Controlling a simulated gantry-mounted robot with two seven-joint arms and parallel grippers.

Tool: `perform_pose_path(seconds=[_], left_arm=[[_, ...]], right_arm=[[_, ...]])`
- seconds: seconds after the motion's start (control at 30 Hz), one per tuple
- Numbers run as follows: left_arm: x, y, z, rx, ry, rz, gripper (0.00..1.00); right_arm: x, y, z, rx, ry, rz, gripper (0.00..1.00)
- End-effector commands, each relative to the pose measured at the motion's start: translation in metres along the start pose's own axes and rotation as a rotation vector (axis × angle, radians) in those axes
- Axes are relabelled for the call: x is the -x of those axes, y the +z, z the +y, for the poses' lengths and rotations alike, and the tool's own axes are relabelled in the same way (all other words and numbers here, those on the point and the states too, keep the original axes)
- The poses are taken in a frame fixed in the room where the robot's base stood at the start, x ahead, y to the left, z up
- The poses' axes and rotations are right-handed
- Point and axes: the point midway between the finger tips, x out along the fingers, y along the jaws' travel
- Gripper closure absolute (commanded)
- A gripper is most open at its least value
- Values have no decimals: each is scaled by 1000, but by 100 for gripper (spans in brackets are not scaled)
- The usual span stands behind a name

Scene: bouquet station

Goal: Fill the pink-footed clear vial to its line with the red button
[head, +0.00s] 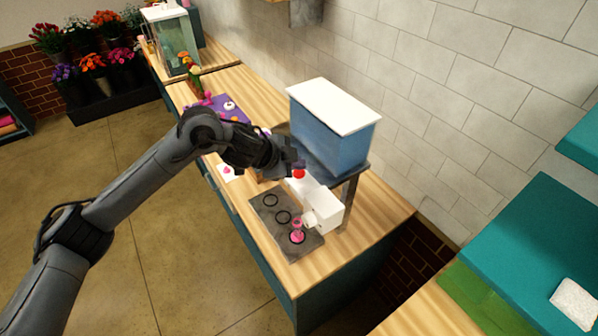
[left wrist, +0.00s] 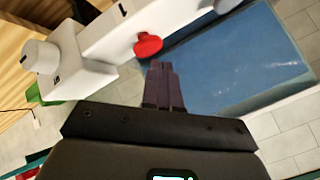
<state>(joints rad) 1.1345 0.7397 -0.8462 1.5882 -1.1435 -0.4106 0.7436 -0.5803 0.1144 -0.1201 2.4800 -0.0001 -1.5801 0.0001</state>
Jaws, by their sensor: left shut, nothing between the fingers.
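The pink-footed clear vial (head: 297,229) stands on a dark mat (head: 270,225) with ring marks, at its front right ring, beside the white dispenser's nozzle. Its fill level and line are too small to tell. The white dispenser (head: 327,214) carries a red button (head: 299,174) on its arm; the button also shows in the left wrist view (left wrist: 148,46). My left gripper (head: 297,164) is shut and empty, close to the red button. In the left wrist view its closed fingertips (left wrist: 160,66) appear just below the button; contact cannot be told. My right gripper is not in view.
A blue tank (head: 330,130) with a white lid sits on a stand above and beside the dispenser, close to my gripper. A purple mat (head: 230,108) with small items lies farther back on the wooden counter. A tiled wall stands behind.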

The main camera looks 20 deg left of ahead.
Motion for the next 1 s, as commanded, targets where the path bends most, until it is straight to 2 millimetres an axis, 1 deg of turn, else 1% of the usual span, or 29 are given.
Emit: perform_pose_path(seconds=[0.13, 1.0], left_arm=[[-3, 2, 3, 1, 1, 0, 100], [-7, 5, 5, 0, 1, 0, 100]], right_arm=[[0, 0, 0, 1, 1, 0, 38], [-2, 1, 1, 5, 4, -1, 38]])
